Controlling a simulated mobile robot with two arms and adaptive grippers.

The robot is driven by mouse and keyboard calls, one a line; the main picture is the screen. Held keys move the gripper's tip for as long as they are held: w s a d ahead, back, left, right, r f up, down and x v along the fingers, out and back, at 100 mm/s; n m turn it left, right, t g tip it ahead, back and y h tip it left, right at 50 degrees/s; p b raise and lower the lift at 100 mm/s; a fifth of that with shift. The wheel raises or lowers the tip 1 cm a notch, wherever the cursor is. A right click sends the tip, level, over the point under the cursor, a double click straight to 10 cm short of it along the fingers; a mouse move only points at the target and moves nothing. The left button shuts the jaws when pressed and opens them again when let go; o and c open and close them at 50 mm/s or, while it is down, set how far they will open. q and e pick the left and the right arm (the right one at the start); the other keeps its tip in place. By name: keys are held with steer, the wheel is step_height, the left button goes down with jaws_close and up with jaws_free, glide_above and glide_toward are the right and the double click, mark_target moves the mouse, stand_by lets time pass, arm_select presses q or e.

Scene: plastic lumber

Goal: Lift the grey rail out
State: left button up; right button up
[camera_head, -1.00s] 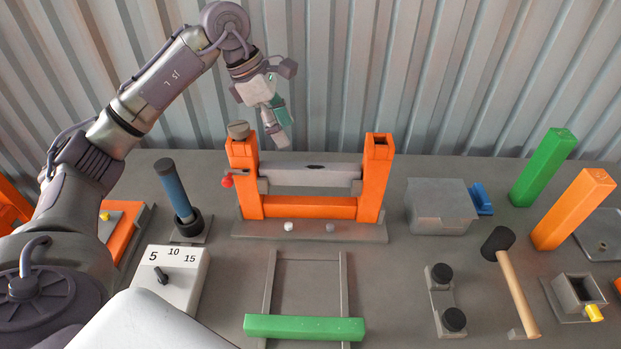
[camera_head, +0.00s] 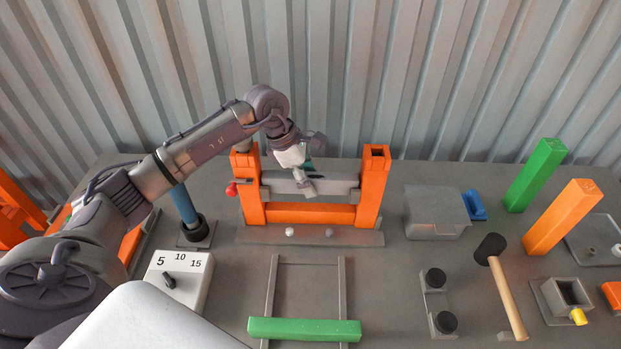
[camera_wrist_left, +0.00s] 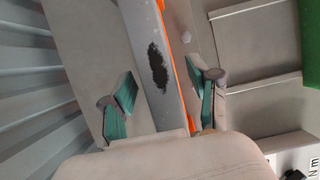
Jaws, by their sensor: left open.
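The grey rail (camera_head: 340,188) lies level between two upright orange posts, the left post (camera_head: 249,195) and the right post (camera_head: 372,187), above a lower orange rail (camera_head: 310,215). My left gripper (camera_head: 308,187) is open at the middle of the grey rail, coming down from above. In the left wrist view its teal-padded fingers (camera_wrist_left: 162,98) stand on either side of the grey rail (camera_wrist_left: 143,25), with gaps. A dark patch (camera_wrist_left: 157,67) marks the rail between them. A red knob (camera_head: 231,188) is at the left post. My arm partly hides that post's top. My right gripper is not in view.
A grey frame with a green bar (camera_head: 305,330) lies in front. A dial box (camera_head: 180,280) and blue-handled tool (camera_head: 183,205) stand left. A grey box (camera_head: 435,213), mallet (camera_head: 505,290) and upright green (camera_head: 535,175) and orange (camera_head: 563,217) posts stand right. A corrugated wall is behind.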

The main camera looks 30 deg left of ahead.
arm_select(q)
jaws_close()
steer(key=shift+r, duration=0.1)
stand_by(0.4)
